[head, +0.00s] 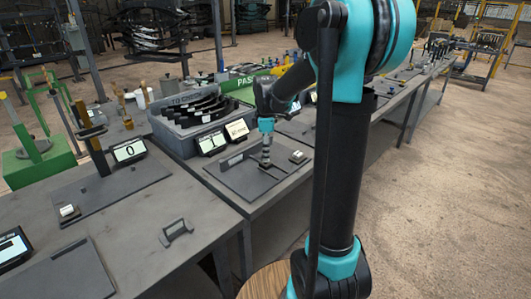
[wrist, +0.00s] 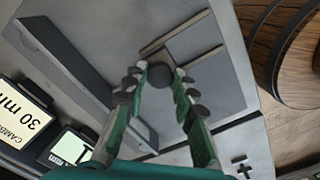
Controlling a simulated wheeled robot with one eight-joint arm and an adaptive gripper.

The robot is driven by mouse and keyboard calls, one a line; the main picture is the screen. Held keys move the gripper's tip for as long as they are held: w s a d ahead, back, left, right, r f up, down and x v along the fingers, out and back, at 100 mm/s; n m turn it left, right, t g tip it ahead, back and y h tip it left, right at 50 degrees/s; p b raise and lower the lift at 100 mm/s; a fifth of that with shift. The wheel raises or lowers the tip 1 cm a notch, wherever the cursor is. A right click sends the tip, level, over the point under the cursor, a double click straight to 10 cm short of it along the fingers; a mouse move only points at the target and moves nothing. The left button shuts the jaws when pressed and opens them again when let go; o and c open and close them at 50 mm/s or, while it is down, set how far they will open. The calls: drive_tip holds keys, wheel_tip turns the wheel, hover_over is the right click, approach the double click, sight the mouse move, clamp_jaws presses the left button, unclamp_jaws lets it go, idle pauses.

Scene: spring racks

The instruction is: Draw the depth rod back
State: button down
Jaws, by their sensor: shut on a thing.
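My gripper (head: 266,150) points down over a dark flat plate (head: 236,180) on the middle bench in the head view. In the wrist view, the green fingers of my gripper (wrist: 160,82) are closed around a dark round knob (wrist: 160,73), which looks like the end of the depth rod. The knob lies between the fingertips. The rod's shaft is hidden below it. Two thin parallel bars (wrist: 178,32) lie on the plate just beyond the knob.
Small displays (head: 211,142) and (head: 237,128) stand behind the plate. A grey bin (head: 172,132) of curved leaf springs is behind them. A long dark bar (wrist: 75,75) lies on the left in the wrist view. A wooden barrel (wrist: 285,50) stands beyond the bench edge.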

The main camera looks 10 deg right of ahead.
drive_tip(key=s+d, duration=0.2)
drive_tip(key=s, duration=0.1)
drive_tip(key=s+d, duration=0.2)
drive_tip(key=shift+s, duration=0.25)
drive_tip(key=c, duration=1.3)
unclamp_jaws()
drive_tip(key=shift+s+d, duration=0.1)
drive_tip(key=shift+o, duration=0.5)
drive_tip(key=shift+r, duration=0.1)
drive_tip(key=shift+r, duration=0.2)
wheel_tip(320, 180, up, 12)
drive_tip(key=shift+f, duration=0.25)
